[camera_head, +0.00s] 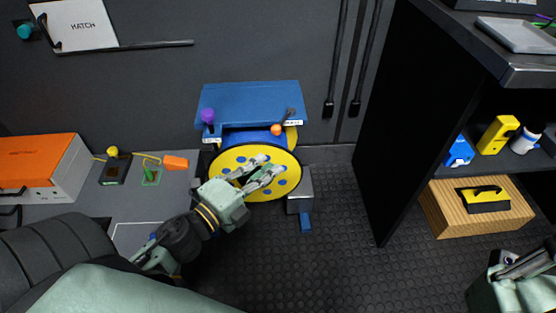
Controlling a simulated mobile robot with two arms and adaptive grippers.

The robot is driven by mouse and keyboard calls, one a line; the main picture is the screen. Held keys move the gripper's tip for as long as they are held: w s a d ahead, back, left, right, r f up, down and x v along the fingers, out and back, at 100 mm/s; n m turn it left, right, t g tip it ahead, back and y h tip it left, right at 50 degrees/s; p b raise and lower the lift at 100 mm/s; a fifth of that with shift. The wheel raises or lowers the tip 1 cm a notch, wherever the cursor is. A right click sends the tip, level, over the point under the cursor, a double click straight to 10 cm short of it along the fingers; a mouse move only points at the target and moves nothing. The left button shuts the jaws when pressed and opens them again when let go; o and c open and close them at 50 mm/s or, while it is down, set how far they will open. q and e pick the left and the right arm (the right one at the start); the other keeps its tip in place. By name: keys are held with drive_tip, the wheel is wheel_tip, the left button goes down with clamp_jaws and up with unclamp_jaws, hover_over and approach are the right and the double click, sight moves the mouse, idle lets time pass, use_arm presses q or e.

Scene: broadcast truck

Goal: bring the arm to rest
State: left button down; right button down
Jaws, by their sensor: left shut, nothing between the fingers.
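My left arm comes in from the lower left, and its gripper (272,167) reaches over the yellow disc face of a reel (284,187). The left gripper is shut with nothing held. It covers part of the disc, and I cannot tell whether it touches it. My right gripper (522,267) shows only in part at the lower right corner, and its fingers are hard to make out.
A blue-topped unit (250,100) carries a purple knob and an orange knob above the reel. An orange and white case (40,165) stands at left. A black shelf unit (400,120) with a wooden box (445,215) stands at right. Dark floor (330,260) is open between.

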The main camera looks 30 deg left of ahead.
use_arm(q)
drive_tip(key=shift+s+a, duration=0.2)
drive_tip(key=shift+s, duration=0.3)
